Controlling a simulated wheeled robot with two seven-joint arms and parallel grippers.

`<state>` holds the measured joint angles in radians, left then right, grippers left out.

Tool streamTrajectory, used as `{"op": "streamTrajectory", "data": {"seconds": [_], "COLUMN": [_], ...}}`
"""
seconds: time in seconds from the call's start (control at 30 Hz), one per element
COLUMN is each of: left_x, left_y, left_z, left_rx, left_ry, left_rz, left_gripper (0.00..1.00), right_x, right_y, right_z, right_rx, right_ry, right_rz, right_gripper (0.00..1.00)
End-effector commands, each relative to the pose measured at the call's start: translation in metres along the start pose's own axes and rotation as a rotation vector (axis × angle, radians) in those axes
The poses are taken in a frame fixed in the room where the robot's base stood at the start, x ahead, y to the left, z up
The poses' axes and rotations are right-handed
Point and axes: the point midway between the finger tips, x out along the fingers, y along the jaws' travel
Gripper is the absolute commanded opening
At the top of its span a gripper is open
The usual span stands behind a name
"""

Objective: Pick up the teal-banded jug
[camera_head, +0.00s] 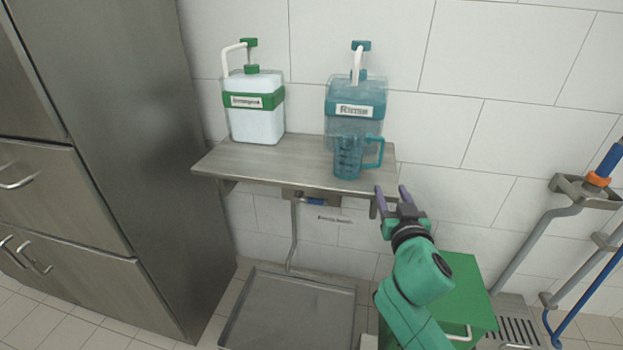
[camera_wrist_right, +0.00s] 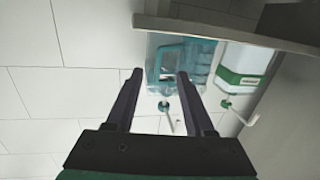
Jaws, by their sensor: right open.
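The teal-banded jug (camera_head: 349,157), a see-through teal measuring jug with a handle on its right, stands upright on the shelf (camera_head: 230,162). It is in front of the teal dispenser (camera_head: 341,98) in the head view. In the right wrist view the jug (camera_wrist_right: 196,58) shows beyond the fingers, overlapping the dispenser. My right gripper (camera_head: 391,191) is open and empty, just right of the shelf's front right corner and apart from the jug. Its two dark fingers (camera_wrist_right: 154,97) stand apart in the wrist view. My left gripper is not in view.
A white dispenser with a green band (camera_head: 254,105) stands on the shelf's left part. A tall steel cabinet (camera_head: 130,130) is at the left. Below are a metal basin (camera_head: 290,310) and a green box (camera_head: 465,290). Pipes (camera_head: 535,235) run at the right.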

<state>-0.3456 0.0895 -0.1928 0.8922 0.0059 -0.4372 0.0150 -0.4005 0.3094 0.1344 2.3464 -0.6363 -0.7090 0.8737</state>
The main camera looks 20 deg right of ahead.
Motion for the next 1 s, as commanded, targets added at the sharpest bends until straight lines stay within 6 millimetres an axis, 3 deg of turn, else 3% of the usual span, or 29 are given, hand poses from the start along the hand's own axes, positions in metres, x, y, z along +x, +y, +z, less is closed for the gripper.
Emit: {"op": "streamTrajectory", "data": {"seconds": [0.03,0.13,0.4,0.8,1.0], "left_x": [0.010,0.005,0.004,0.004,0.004], "left_y": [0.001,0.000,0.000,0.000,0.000], "left_z": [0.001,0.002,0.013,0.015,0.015], "left_rx": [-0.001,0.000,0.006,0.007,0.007], "left_ry": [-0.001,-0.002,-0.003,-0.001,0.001], "left_rz": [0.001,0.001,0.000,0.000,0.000], "left_gripper": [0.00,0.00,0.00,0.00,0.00], "right_x": [-0.006,-0.001,0.067,0.131,0.137], "right_y": [0.001,0.002,0.003,0.003,0.003], "right_z": [-0.007,-0.022,-0.027,-0.024,-0.023], "right_rx": [0.017,0.027,0.023,0.025,0.027], "right_ry": [0.036,0.057,0.056,0.053,0.050], "right_rz": [0.004,0.008,0.008,0.007,0.007], "right_gripper": [0.53,0.53,0.53,0.53,0.53]}}
